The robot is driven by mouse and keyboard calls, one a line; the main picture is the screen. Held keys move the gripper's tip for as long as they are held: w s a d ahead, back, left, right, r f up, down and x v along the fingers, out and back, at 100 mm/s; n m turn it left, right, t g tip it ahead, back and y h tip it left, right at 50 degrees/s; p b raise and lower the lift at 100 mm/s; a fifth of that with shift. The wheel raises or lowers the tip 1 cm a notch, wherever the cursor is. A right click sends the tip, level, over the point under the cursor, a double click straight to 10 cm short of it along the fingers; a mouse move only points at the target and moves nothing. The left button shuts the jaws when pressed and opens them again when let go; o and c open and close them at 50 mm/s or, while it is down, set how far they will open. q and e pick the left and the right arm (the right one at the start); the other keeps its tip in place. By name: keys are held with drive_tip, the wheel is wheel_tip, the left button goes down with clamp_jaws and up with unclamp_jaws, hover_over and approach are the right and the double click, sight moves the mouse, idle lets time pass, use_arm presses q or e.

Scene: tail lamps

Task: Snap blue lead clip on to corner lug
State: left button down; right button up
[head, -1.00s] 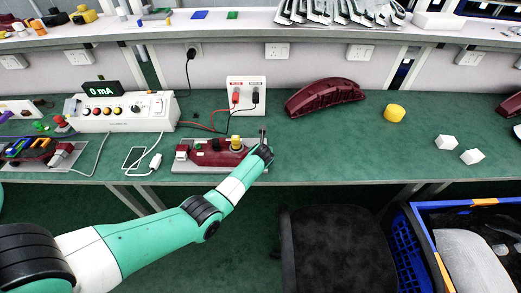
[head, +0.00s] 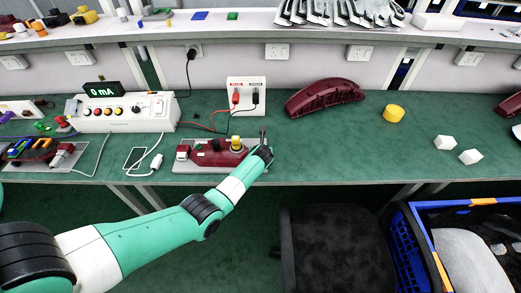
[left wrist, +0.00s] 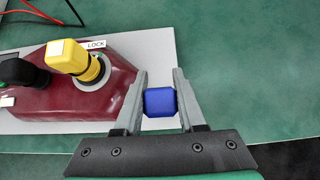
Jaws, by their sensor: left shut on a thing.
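My left gripper (head: 263,137) is at the right end of the dark red tail lamp (head: 218,154) on its light grey plate. In the left wrist view, the left gripper (left wrist: 160,92) is shut on the blue lead clip (left wrist: 160,102), which sits between its two grey fingers. The clip is just right of the pointed end of the red lamp (left wrist: 75,88), over the grey plate (left wrist: 160,60). I cannot make out the corner lug or whether the clip touches it. My right gripper is not in view.
A yellow lock knob (left wrist: 70,58) stands on the lamp, left of the gripper. A white control box (head: 120,112) stands left.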

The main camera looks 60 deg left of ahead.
use_arm(q)
drive_tip(key=shift+f, duration=0.1)
drive_tip(key=shift+f+b, duration=1.05)
drive_tip(key=shift+f, duration=0.4)
drive_tip(key=shift+p, duration=0.4)
drive_tip(key=shift+f, duration=0.15)
idle(0.5)
drive_tip(key=shift+c, duration=2.1)
unclamp_jaws()
